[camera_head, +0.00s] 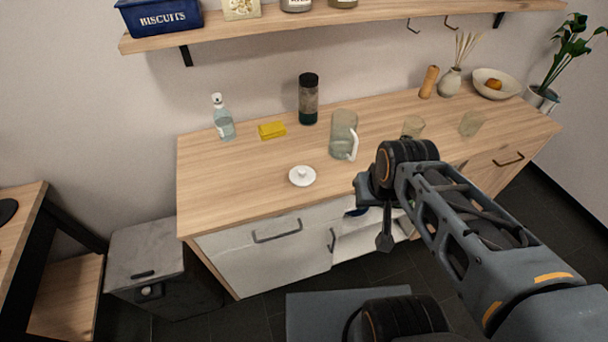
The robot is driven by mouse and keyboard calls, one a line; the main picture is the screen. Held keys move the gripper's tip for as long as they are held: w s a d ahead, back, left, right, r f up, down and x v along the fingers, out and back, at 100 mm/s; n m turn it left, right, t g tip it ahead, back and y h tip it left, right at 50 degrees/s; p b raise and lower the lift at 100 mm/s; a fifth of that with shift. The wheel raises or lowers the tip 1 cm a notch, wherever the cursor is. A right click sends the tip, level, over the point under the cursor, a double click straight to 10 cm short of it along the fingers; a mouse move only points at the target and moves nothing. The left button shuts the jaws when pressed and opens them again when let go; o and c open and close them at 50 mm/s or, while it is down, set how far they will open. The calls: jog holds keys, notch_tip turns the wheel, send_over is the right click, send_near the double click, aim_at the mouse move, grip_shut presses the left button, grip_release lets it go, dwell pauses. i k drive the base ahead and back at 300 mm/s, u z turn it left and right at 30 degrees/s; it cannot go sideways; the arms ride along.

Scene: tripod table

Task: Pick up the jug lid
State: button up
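The jug lid (302,176) is a small white disc with a knob on top. It lies flat on the wooden counter (230,190), near the front edge. The glass jug (343,134) with a white handle stands upright behind it and to the right, without a lid on it. My gripper (384,242) hangs in front of the counter, to the right of and lower in the picture than the lid, apart from it. Its fingers are seen small and partly edge-on, so their opening is unclear. Nothing is seen held in it.
A yellow sponge (271,130), a spray bottle (223,118) and a dark-lidded container (308,100) stand behind the lid. Glasses (471,123) stand to the right, one partly behind my arm. A shelf (250,32) runs above. Counter left of the lid is clear.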

aim_at(301, 176)
jog(key=u, duration=4.1)
jog(key=k, duration=1.1)
jog(key=z, duration=1.55)
